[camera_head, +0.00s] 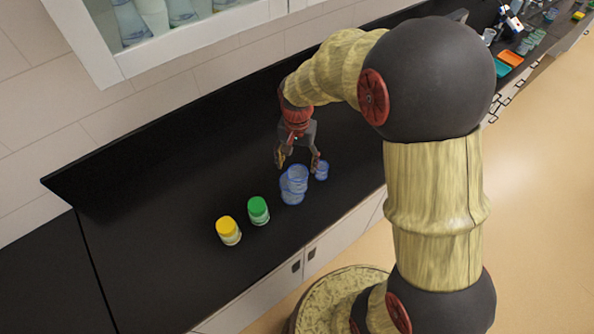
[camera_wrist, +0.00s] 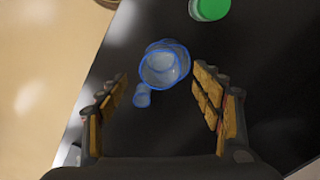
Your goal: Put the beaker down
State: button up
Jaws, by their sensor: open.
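Clear beakers with blue-tinted rims stand on the black bench below my gripper. Two larger ones overlap in the head view, the nearer-looking one (camera_head: 291,193) and one just behind it (camera_head: 298,176); the wrist view shows their rims overlapping (camera_wrist: 165,68). A smaller beaker (camera_head: 321,171) stands to their right, and it also shows in the wrist view (camera_wrist: 142,96). I cannot tell which beaker the task means. My gripper (camera_head: 298,162) points down with its fingers spread wide and empty. In the wrist view the beakers appear beyond and between the fingers (camera_wrist: 162,80), with no contact visible.
A green-capped jar (camera_head: 258,211) and a yellow-capped jar (camera_head: 228,231) stand left of the beakers. The black bench (camera_head: 150,215) is clear farther left. A glass-fronted cabinet (camera_head: 200,45) hangs above. More labware and trays (camera_head: 510,58) lie at the far right.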

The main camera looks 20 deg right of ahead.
jog(key=s+r+n+t, duration=0.1)
jog(key=s+r, duration=0.2)
jog(key=r, duration=0.4)
jog(key=s+r+n+t, duration=0.1)
jog(key=s+r+n, duration=0.15)
jog(key=r, duration=0.35)
jog(key=s+r+n+t, duration=0.3)
jog(key=s+r, duration=0.6)
jog(key=s, duration=0.6)
jog(key=shift+n+t, duration=0.3)
jog(key=shift+n, duration=0.05)
jog(key=shift+w+r, duration=0.1)
notch_tip(320, 180, down, 16)
jog(key=b, duration=1.6)
jog(key=shift+o, duration=0.3)
